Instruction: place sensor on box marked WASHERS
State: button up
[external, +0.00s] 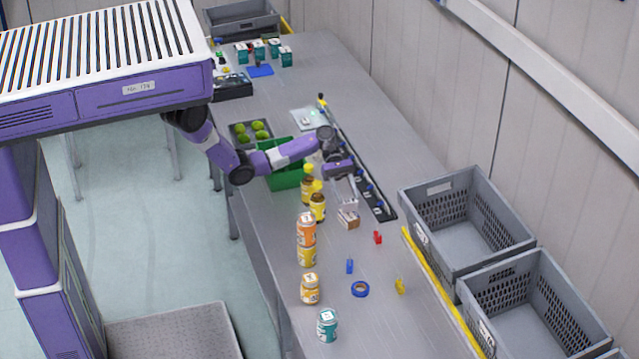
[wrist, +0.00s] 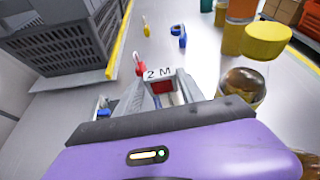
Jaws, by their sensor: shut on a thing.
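My gripper (external: 347,203) is low over the grey bench in the external view. It is shut on a small box (external: 348,220) with a pale top and brownish side, close to the bench top. In the wrist view my gripper (wrist: 165,90) holds this box, whose white face (wrist: 160,73) reads "2 M", with dark red below it. I cannot tell whether it is the sensor, or whether it touches the bench. Several teal-and-white boxes (external: 274,47) stand at the far end of the bench; their markings are too small to read, so I cannot pick out the WASHERS box.
Brown jars with yellow lids (external: 317,207) stand just left of my gripper; one lid (wrist: 266,42) is close in the wrist view. Stacked jars (external: 306,230), a red clip (external: 378,238) and blue tape (external: 360,289) are nearer. Grey crates (external: 465,265) line the right.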

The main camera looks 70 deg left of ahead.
jog(key=shift+f, duration=0.5)
jog(key=shift+f, duration=0.15)
jog(key=o, duration=1.4)
jog(key=shift+c, duration=0.2)
jog(key=shift+r, duration=0.2)
jog(key=b+v, duration=0.1)
jog(key=v, duration=1.1)
jog(key=shift+b, duration=0.4)
